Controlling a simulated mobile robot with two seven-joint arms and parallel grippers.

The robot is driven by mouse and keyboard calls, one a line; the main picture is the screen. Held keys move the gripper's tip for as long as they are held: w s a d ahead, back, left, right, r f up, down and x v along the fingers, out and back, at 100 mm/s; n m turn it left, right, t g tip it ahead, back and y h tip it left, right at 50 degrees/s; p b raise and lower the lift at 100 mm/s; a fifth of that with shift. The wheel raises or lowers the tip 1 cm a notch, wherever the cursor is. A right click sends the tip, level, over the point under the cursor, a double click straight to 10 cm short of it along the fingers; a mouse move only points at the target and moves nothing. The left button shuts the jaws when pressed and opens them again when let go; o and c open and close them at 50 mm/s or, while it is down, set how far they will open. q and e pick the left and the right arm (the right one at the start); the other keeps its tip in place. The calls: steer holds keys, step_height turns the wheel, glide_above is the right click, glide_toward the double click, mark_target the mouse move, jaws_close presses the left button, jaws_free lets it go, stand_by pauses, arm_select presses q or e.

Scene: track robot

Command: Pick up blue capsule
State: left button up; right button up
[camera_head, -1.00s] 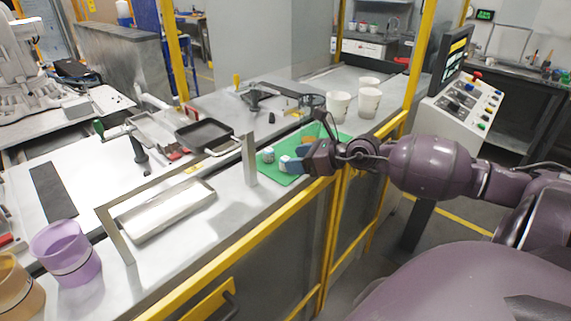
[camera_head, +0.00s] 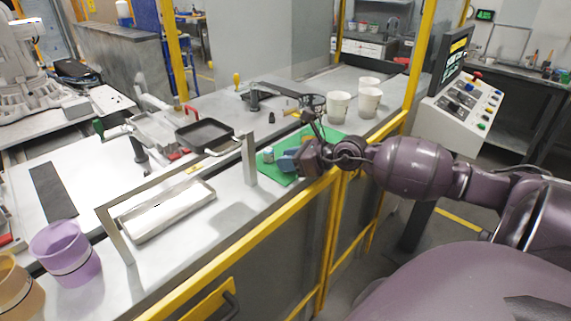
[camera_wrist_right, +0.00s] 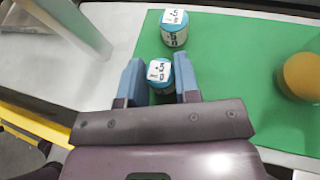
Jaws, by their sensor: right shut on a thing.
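My right gripper (camera_head: 284,161) is low over the green mat (camera_head: 282,179) on the counter. In the right wrist view its blue-grey fingers (camera_wrist_right: 160,80) stand on both sides of a small blue capsule (camera_wrist_right: 160,72) with a white "+5 g" label, and they are shut on it. The fingers hide this capsule in the head view. A second blue capsule (camera_wrist_right: 174,28) with the same label stands just beyond it on the mat; it also shows left of the fingers in the head view (camera_head: 268,154). My left gripper is not in view.
An orange round object (camera_wrist_right: 301,75) sits on the mat to the right. White cups (camera_head: 338,106) stand behind the mat. A metal post (camera_head: 249,159) and a shallow tray (camera_head: 170,211) are to the left. A yellow rail (camera_head: 262,233) runs along the counter's front.

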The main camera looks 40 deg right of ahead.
steer(key=shift+r, duration=0.15)
step_height(320, 180, up, 20)
steer(key=p, duration=0.1)
stand_by(0.5)
stand_by(0.6)
